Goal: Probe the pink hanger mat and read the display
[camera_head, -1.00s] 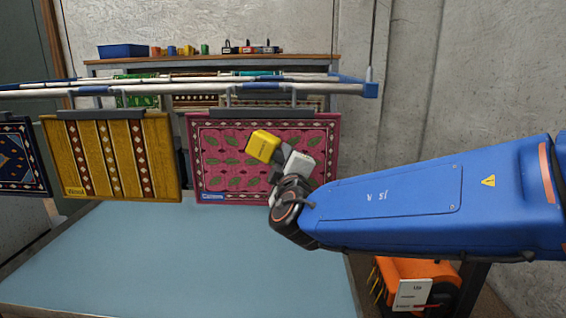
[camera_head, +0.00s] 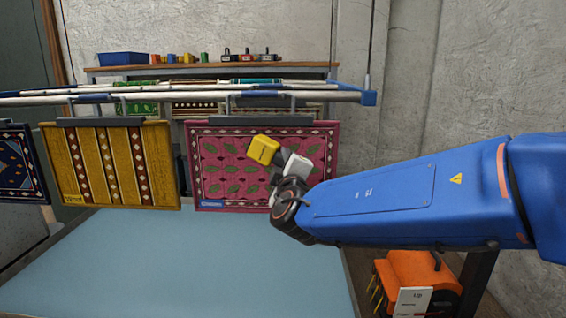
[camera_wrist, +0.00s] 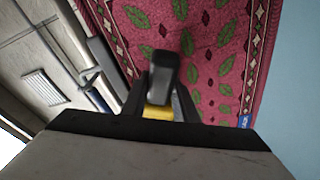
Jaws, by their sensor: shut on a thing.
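The pink mat (camera_head: 228,185) hangs from the rail by a grey hanger, with green leaf shapes, a patterned border and a small blue label at its lower left. It also fills much of the wrist view (camera_wrist: 222,60). My gripper (camera_head: 273,163) is shut on a yellow device (camera_head: 263,149), which overlaps the right part of the mat in the head view. I cannot tell whether it touches the mat. In the wrist view my fingers (camera_wrist: 163,78) hide most of the device, with a yellow strip (camera_wrist: 158,112) showing. No display face is readable.
A yellow striped mat (camera_head: 90,165) and a dark blue mat (camera_head: 20,165) hang to the left on the same rail (camera_head: 200,97). A blue-topped table (camera_head: 180,265) lies below. An orange machine (camera_head: 412,272) stands lower right. A shelf (camera_head: 210,69) behind holds small items.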

